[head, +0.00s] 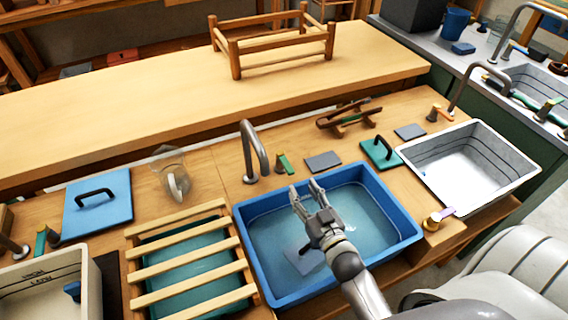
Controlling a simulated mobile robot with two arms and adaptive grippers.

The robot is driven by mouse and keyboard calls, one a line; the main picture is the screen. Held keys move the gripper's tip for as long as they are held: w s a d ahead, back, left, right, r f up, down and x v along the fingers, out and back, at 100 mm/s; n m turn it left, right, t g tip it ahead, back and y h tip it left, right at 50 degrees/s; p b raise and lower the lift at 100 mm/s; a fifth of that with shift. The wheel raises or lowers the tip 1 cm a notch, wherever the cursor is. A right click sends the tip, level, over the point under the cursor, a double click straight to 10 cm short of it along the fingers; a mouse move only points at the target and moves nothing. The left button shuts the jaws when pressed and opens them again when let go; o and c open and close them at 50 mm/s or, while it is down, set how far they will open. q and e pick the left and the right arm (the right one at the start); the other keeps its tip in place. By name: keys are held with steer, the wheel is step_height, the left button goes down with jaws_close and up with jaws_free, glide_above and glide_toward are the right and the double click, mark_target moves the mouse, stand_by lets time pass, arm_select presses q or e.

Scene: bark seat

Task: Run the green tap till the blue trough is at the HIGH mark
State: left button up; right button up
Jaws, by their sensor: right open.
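The blue trough (413,234) is sunk in the wooden counter and holds pale blue water below its rim. I cannot make out a HIGH mark on its walls. A grey curved spout (250,150) stands at its back left corner. Beside the spout is a small green tap handle (282,163). My right gripper (305,187) is open and empty, above the trough, with its fingers pointing toward the back rim, apart from the tap handle. A flat grey piece (303,260) shows in the trough, partly hidden by my arm. My left gripper is not in view.
A slatted wooden rack (187,272) lies left of the trough. A blue lid (98,200), a clear jug (172,175) and a green lid (381,152) sit on the counter. A white basin (468,165) is at right; another (45,285) with level marks is at left.

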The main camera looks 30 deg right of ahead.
mark_target(292, 172)
steer(key=w, duration=0.9)
steer(key=shift+d+r+p, duration=0.1)
steer(key=shift+d+p, duration=0.15)
steer(key=shift+p, duration=0.15)
steer(key=shift+w, duration=0.7)
steer(key=shift+c, duration=0.9)
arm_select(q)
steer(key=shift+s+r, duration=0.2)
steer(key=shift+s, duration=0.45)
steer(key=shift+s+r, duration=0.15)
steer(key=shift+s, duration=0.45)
arm_select(e)
jaws_close()
